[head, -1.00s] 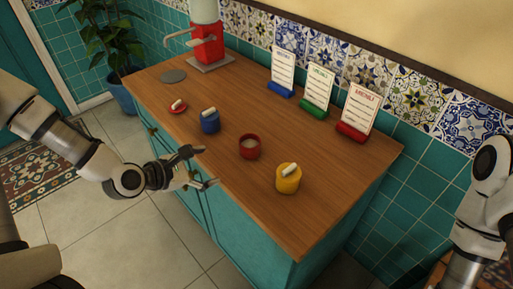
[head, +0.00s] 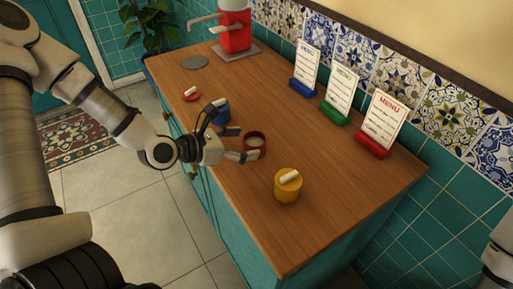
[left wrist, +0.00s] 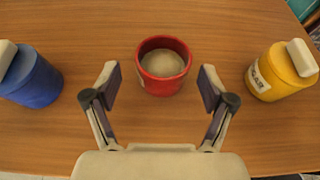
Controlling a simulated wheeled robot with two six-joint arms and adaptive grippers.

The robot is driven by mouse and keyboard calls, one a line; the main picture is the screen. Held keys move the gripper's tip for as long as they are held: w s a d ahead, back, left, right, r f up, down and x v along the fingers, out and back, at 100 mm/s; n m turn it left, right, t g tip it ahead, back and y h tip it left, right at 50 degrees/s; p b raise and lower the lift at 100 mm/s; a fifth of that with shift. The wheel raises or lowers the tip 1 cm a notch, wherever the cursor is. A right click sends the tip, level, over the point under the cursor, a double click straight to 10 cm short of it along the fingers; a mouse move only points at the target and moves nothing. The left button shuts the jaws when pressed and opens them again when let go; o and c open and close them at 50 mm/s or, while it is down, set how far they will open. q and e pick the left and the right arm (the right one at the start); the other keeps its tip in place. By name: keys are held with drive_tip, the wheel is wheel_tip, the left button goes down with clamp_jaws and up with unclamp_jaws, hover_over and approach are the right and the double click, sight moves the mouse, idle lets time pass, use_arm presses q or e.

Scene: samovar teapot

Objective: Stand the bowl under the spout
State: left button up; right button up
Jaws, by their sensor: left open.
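The red bowl (head: 254,145) stands upright on the wooden counter and holds something pale; it also shows in the left wrist view (left wrist: 163,66). My left gripper (head: 240,143) is open at the bowl. In the left wrist view its fingers (left wrist: 158,88) are spread on either side of the bowl's near part, with gaps to it. The red dispenser (head: 236,32) with its grey spout (head: 203,20) stands at the far left of the counter. A grey round disc (head: 195,62) lies on the counter near the spout. My right gripper is out of view.
A blue jar (head: 221,115) stands left of the bowl and a yellow jar (head: 287,190) right of it. A small red lidded item (head: 191,94) lies near the front edge. Three menu stands (head: 340,98) line the back.

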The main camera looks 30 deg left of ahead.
sight(263, 141)
use_arm(q)
drive_tip(key=shift+x, duration=0.75)
drive_tip(key=b+x, duration=0.1)
drive_tip(key=x, duration=0.3)
drive_tip(key=shift+w+d, duration=0.15)
drive_tip(key=shift+d, duration=0.2)
drive_tip(key=shift+a, duration=0.1)
drive_tip(key=c, duration=1.4)
